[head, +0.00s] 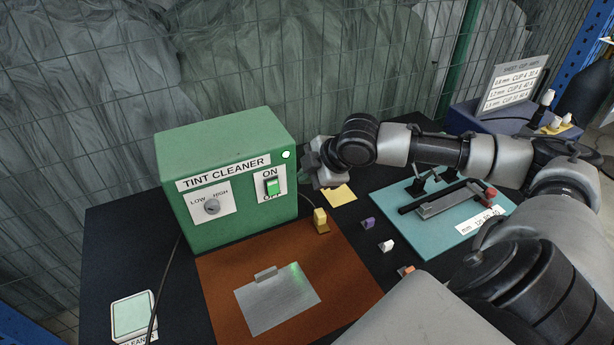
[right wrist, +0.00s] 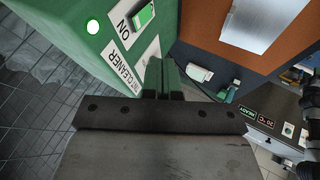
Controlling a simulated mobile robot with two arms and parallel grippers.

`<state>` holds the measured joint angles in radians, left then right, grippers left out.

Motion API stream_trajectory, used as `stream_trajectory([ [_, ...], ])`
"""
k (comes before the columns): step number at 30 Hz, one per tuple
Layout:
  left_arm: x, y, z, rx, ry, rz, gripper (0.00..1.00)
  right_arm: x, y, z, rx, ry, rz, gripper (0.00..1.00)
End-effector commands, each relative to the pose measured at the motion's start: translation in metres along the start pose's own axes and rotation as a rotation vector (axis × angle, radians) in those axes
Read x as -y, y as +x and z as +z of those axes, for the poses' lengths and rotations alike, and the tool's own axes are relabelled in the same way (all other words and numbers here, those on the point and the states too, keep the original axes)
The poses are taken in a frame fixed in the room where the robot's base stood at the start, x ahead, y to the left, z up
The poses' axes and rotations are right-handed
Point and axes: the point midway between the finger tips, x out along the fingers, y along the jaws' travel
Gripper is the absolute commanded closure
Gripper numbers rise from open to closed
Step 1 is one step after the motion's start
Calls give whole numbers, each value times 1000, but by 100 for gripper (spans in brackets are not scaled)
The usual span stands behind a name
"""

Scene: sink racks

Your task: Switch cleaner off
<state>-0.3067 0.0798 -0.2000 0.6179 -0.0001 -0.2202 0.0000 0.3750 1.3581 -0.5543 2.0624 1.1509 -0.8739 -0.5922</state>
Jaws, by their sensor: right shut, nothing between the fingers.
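The tint cleaner (head: 232,225) is a green box with a front panel at the centre left of the head view. Its rocker switch (head: 273,187) sits between the ON and OFF labels and shows green. A round lamp (head: 286,154) at the upper right of the front glows. In the right wrist view the switch (right wrist: 144,15) and the lit lamp (right wrist: 93,26) are at the upper left. My right gripper (head: 308,172) is just right of the cleaner's front, apart from the switch. Its fingers (right wrist: 163,78) are shut and empty. My left gripper is not in view.
The cleaner has a LOW–HIGH knob (head: 212,206). A brown mat (head: 350,275) with a metal plate (head: 275,300) lies in front. A yellow block (head: 321,220) stands near the cleaner's right corner. A teal board (head: 405,195) with a clamp lies right. A wire fence is behind.

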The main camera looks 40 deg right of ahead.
Motion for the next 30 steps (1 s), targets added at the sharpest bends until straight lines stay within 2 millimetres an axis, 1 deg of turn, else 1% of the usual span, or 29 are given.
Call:
stream_trajectory([
  [2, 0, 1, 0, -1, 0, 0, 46, -1, 0, 0, -1, 2, 6, 100],
  [5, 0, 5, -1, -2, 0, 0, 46, -9, 2, -2, -15, 17, 56, 100],
  [8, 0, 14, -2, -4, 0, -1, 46, -28, 3, -8, -61, 53, 176, 100],
  [11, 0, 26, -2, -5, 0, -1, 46, -56, -3, -21, -162, 97, 343, 100],
  [13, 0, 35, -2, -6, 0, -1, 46, -74, -11, -35, -268, 119, 456, 100],
  [15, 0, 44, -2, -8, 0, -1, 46, -88, -22, -51, -389, 127, 544, 100],
  [18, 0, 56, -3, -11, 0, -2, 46, -96, -40, -75, -573, 111, 616, 100],
  [20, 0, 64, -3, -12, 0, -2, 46, -96, -50, -90, -682, 87, 629, 100],
  [23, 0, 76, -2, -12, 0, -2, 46, -87, -63, -111, -845, 27, 601, 100],
  [26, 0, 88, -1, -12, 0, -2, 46, -69, -71, -128, -967, -51, 518, 100],
  [27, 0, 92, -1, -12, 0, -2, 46, -60, -72, -132, -1000, -83, 471, 100],
  [30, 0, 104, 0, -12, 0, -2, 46, -36, -69, -139, -1038, -165, 336, 100],
])
